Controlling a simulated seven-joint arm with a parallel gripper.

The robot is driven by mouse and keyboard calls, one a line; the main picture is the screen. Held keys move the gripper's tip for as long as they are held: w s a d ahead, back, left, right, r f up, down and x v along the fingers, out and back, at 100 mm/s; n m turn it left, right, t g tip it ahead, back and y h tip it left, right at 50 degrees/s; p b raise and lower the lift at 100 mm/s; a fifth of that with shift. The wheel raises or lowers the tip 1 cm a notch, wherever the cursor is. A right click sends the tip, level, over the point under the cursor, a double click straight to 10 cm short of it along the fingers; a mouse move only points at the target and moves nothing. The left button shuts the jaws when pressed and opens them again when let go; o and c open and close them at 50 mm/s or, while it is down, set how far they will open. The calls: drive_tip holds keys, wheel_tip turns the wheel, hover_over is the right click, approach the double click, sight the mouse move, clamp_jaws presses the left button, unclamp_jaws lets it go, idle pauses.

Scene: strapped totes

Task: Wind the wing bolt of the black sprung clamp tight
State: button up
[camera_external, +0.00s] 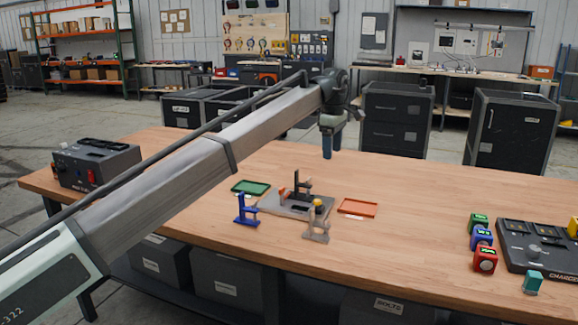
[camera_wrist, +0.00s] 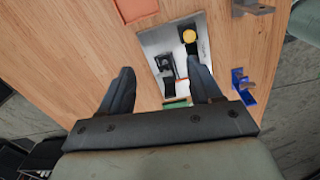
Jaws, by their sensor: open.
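The black sprung clamp (camera_external: 297,187) stands upright on a grey metal plate (camera_external: 270,206) on the table. In the wrist view a black shape on the plate (camera_wrist: 152,42) looks like this clamp (camera_wrist: 166,66). Its wing bolt is too small to make out. A yellow knob (camera_external: 317,203) and a dark block (camera_external: 298,208) sit at the plate's near side. The yellow knob also shows in the wrist view (camera_wrist: 189,36). My gripper (camera_external: 327,154) is above the table, behind and right of the clamp, apart from it. Its fingers are spread and empty in the wrist view (camera_wrist: 160,66).
A green tray (camera_external: 250,187) lies left, an orange tray (camera_external: 358,207) right. Coloured blocks (camera_external: 484,261) and a charger (camera_external: 530,250) stand far right. The table between is clear.

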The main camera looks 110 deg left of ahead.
wheel_tip(320, 180, up, 2)
drive_tip(key=n, duration=0.1)
hover_over(308, 180)
drive_tip(key=a, duration=0.1)
drive_tip(key=shift+n, duration=0.3)
drive_tip(key=f, duration=1.3)
drive_tip(key=shift+s+a+f, duration=0.15)
drive_tip(key=shift+s+a, duration=0.05)
drive_tip(key=shift+a, duration=0.05)
drive_tip(key=shift+c, duration=0.3)
drive_tip(key=c, duration=1)
